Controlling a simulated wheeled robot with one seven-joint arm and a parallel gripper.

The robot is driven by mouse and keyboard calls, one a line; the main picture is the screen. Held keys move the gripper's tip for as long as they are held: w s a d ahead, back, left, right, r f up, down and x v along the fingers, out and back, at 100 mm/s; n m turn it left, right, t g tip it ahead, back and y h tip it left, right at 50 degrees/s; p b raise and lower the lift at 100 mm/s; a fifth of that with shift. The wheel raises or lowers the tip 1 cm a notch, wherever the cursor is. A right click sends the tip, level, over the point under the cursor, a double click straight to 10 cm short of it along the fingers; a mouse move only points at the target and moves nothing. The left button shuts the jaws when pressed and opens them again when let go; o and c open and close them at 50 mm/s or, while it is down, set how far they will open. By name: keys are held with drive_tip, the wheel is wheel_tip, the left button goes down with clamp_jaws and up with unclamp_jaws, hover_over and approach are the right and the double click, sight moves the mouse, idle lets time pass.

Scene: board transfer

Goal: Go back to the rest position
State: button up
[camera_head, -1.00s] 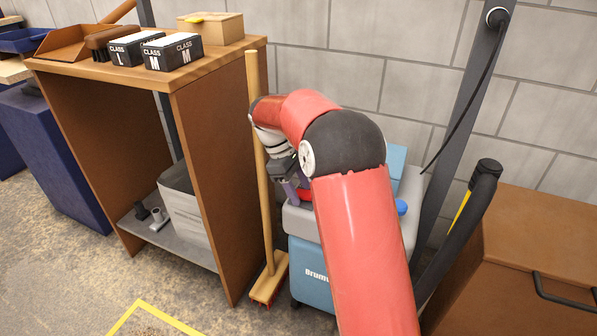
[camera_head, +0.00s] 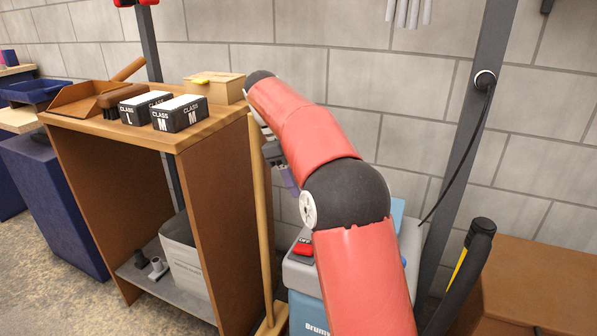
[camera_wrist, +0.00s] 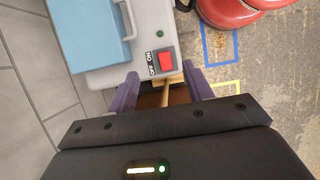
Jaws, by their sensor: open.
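My gripper (camera_wrist: 160,92) shows in the wrist view with its two purple fingers apart and nothing between them. Beyond the fingers are the grey top of a blue and grey machine and its red ON/OFF switch (camera_wrist: 166,61). In the head view my red arm reaches up in front of the wall, and my gripper (camera_head: 287,181) is mostly hidden behind it. One purple finger shows above the machine (camera_head: 300,273), beside the broom handle. The red switch (camera_head: 303,248) shows below the gripper, apart from it.
A wooden broom (camera_head: 262,210) leans against a brown shelf unit (camera_head: 210,160). The unit's top holds two CLASS boxes (camera_head: 180,113), a brush (camera_head: 112,100) and a cardboard box (camera_head: 214,88). A dark post (camera_head: 468,130) and a brown cabinet (camera_head: 535,275) stand on the right.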

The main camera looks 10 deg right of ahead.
drive_tip(key=shift+r, duration=0.25)
